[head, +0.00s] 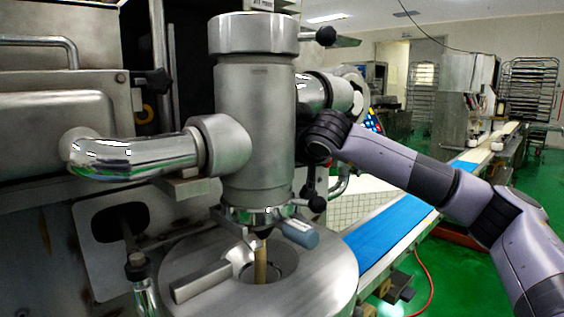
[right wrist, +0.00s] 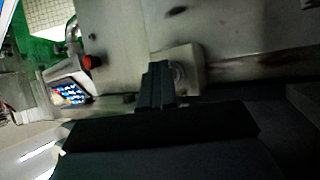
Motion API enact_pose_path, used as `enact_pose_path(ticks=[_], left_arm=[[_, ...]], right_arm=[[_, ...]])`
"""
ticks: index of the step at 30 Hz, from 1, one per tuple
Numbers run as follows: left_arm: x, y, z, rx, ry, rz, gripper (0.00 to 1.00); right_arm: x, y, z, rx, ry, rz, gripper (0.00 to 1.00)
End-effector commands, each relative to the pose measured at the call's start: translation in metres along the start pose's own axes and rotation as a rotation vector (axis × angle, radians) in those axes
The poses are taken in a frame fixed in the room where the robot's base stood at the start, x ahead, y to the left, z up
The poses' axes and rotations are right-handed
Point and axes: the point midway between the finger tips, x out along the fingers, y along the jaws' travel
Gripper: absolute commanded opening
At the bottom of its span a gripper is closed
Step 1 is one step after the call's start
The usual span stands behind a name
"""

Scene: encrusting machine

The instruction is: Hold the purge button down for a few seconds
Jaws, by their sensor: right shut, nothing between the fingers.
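My right gripper (right wrist: 158,84) is shut and empty in the right wrist view. Its fingers point at a small pale box (right wrist: 195,62) on a grey metal wall. A round grey shape shows on the box, just right of the fingers. It may be the purge button, but the view is too dark to be sure. I cannot tell whether the fingertips touch it. In the head view my right arm reaches in from the right, and its gripper is hidden behind the machine's steel column (head: 255,130). My left gripper is in neither view.
A control panel with a lit touchscreen (right wrist: 70,94) and a red knob (right wrist: 91,62) stands left of the fingers. In the head view, steel pipes (head: 130,155) and a round plate (head: 310,285) surround the column. A blue conveyor belt (head: 385,232) runs behind.

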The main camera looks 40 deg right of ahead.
Motion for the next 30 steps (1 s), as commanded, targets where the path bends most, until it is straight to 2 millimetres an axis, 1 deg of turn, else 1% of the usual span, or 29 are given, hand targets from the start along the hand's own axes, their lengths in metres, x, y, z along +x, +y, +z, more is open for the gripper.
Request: enact_pose_path(ticks=[13, 24, 30], left_arm=[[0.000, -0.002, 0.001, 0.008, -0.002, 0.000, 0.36], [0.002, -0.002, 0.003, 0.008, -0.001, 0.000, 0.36], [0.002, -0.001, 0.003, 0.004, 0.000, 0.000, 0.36]], right_arm=[[-0.001, 0.000, 0.000, -0.001, 0.001, -0.002, 0.00], [-0.012, 0.007, 0.007, 0.000, 0.000, 0.000, 0.00], [-0.013, 0.007, 0.007, 0.000, 0.000, 0.000, 0.00]])
